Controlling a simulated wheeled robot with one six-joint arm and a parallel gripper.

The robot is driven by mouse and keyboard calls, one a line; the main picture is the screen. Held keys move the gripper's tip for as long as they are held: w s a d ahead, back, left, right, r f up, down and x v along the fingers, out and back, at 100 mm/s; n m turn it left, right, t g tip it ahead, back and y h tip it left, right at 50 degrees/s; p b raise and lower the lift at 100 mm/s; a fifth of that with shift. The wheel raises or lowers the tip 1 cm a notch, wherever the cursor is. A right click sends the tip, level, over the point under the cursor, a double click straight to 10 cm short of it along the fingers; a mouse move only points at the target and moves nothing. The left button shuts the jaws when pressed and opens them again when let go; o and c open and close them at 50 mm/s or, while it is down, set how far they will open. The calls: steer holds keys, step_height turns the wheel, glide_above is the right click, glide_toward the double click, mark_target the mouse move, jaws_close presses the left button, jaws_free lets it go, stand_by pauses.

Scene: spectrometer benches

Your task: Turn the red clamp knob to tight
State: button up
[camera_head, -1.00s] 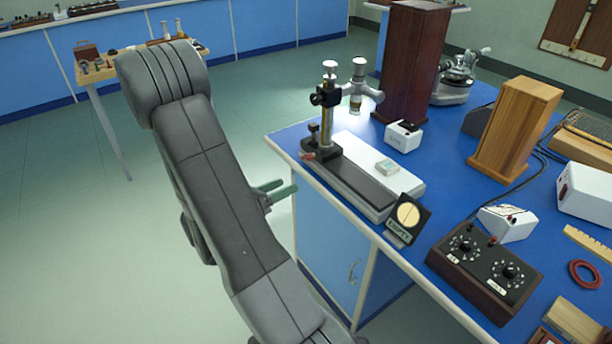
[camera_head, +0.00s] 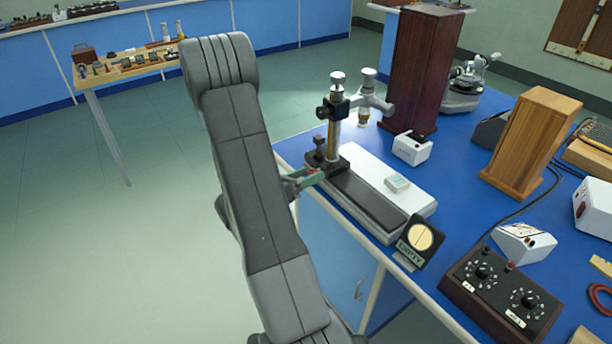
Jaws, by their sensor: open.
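The red clamp knob (camera_head: 311,170) shows as a small bit of red low on the left side of the black stand base (camera_head: 326,160), at the left end of the bench instrument. My gripper (camera_head: 313,177) has green fingers and is open at the knob, with the red showing beside the fingers. My arm hides the rest of the gripper. I cannot tell whether the fingers touch the knob or which way the knob is turned.
A brass column with black clamps (camera_head: 336,115) rises above the stand base. A dial plate (camera_head: 420,238) and a black control box (camera_head: 502,290) stand to the right on the blue bench (camera_head: 455,160). Open floor lies left of my arm.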

steer(key=c, duration=1)
steer(key=m+b, duration=0.5)
steer(key=b, duration=0.1)
steer(key=o, duration=1)
steer(key=shift+a, duration=0.1)
steer(key=v, duration=1.3)
steer(key=shift+s+a, duration=0.25)
steer(key=shift+a, duration=0.05)
